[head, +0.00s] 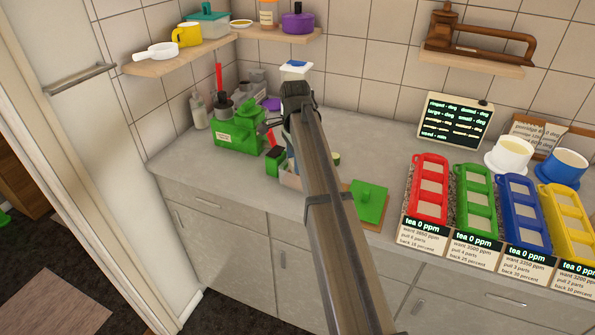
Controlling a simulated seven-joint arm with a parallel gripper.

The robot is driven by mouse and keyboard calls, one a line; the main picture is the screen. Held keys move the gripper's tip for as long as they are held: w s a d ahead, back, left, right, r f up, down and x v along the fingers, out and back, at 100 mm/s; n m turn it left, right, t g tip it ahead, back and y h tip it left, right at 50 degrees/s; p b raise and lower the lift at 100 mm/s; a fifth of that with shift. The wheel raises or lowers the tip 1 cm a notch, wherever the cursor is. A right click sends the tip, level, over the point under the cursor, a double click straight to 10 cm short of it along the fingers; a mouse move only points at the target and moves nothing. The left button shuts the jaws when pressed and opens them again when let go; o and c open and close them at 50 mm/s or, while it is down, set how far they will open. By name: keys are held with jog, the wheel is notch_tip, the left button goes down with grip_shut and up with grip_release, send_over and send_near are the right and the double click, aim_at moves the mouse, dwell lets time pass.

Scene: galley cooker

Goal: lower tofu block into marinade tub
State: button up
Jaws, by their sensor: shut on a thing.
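My arm reaches up through the middle of the head view, and its dark end, with my gripper (297,92), is over the back of the counter. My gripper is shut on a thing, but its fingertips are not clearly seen. A small white piece with a blue top (295,67) shows just beyond the arm's end; I cannot tell whether it is the tofu block or part of my wrist. A pale, low-walled box (290,180) stands partly behind my arm; I cannot tell whether it is the marinade tub.
A green labelled box (238,132) and a small green container (275,162) stand left of my arm. Red (429,190), green, blue and yellow trays line the right counter. Shelves (180,54) hang above. Bare counter (185,160) is at left.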

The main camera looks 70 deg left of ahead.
jog(key=shift+f, duration=0.7)
dwell(0.5)
jog(key=o, duration=1.2)
notch_tip(320, 180, up, 14)
jog(key=shift+f, duration=0.1)
jog(key=shift+w, duration=0.1)
